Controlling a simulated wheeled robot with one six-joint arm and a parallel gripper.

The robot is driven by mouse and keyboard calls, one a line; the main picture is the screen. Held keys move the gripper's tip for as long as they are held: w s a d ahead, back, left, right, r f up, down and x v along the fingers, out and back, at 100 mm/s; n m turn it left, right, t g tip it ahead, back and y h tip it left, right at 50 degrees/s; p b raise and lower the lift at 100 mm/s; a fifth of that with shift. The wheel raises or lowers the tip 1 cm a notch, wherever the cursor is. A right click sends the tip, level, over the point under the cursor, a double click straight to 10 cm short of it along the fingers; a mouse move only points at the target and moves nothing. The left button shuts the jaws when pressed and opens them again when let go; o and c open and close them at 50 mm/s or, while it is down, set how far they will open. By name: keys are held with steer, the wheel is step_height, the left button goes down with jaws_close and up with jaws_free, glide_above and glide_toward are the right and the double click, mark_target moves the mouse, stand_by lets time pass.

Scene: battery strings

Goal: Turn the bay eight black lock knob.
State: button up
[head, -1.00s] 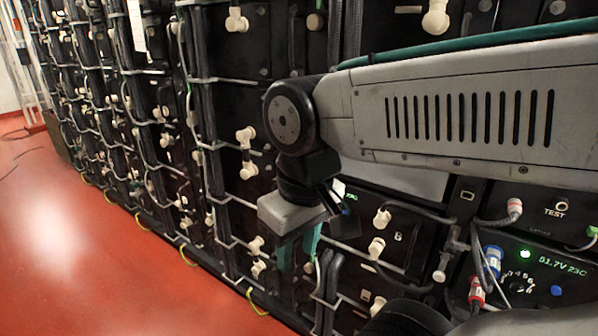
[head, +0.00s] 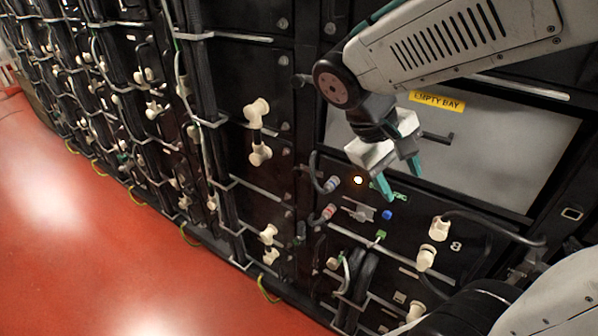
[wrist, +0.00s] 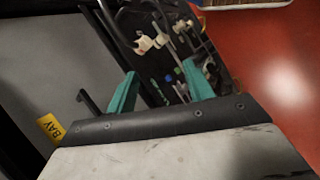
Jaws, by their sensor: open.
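My gripper (head: 400,179), with two teal fingers, is open and empty in front of the lower edge of the grey empty bay panel (head: 480,145). Its fingers also show in the wrist view (wrist: 162,75), spread apart with nothing between them. A module marked 8 (head: 455,246), with white connectors (head: 439,228), sits to the lower right of the gripper. I cannot make out a black lock knob for certain on its dark face.
A yellow EMPTY BAY label (head: 437,102) and a short black bar (head: 437,138) are beside the gripper. A control panel with a lit lamp (head: 358,181) and cables lies below. Battery racks fill the left; red floor (head: 60,230) is clear.

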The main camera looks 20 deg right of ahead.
steer(key=w+f+n+h, duration=0.3)
steer(key=w+h, duration=0.2)
steer(key=w, duration=0.4)
steer(key=n+t+h, duration=0.4)
steer(key=n+t, duration=0.6)
steer(key=t, duration=0.3)
glide_toward(296, 174)
steer(key=x, duration=1)
steer(key=shift+w+d, duration=0.25)
